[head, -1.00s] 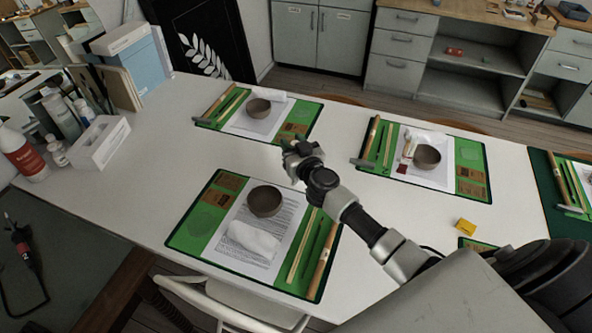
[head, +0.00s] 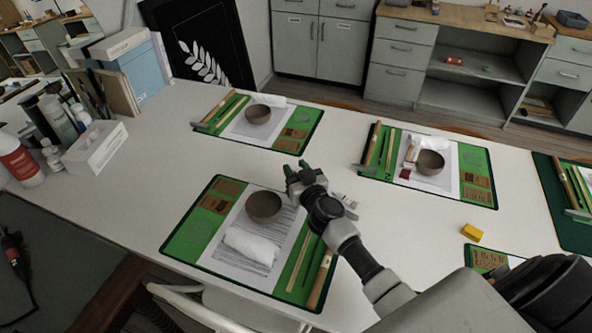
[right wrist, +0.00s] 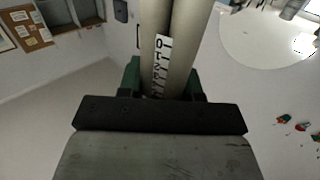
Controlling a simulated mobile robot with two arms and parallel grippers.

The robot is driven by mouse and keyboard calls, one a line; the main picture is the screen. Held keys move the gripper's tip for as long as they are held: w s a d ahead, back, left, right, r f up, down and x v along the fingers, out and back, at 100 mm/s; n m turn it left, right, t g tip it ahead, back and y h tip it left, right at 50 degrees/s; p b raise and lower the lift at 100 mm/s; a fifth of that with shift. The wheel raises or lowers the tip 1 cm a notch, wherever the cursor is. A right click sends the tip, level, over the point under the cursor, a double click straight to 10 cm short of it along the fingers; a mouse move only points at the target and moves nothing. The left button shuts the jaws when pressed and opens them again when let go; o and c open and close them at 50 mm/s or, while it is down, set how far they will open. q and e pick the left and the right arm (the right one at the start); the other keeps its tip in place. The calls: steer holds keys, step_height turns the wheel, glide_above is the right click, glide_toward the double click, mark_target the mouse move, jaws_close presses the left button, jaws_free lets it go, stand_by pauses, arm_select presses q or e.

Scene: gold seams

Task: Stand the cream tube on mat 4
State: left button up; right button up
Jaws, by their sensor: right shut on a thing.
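My right gripper (head: 294,177) is above the table between the near mat and the back mats. In the right wrist view its fingers (right wrist: 163,82) are shut on a long pale beige thing (right wrist: 182,35) with a white printed strip, which I take for the cream tube. In the head view I cannot make the held tube out. Green mats lie on the white table: a near mat (head: 187,240), a back left mat (head: 311,132), a back right mat (head: 480,197) and a dark one at the right edge (head: 548,180). I can read no mat numbers. My left gripper is not in view.
Bowls stand on the near mat (head: 264,206), back left mat (head: 258,114) and back right mat (head: 430,162). A small cream and red item (head: 409,154) is beside the last bowl. A white box (head: 97,147) and bottles stand left.

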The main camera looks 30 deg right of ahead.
steer(key=shift+s+f, duration=0.1)
steer(key=shift+f, duration=0.35)
steer(key=o, duration=0.9)
steer(key=shift+r, duration=0.55)
steer(key=shift+s+r+p, duration=0.1)
steer(key=shift+s+p, duration=0.1)
steer(key=shift+p, duration=0.25)
steer(key=s, duration=1.1)
steer(key=shift+s+a, duration=0.25)
steer(key=shift+a, duration=0.15)
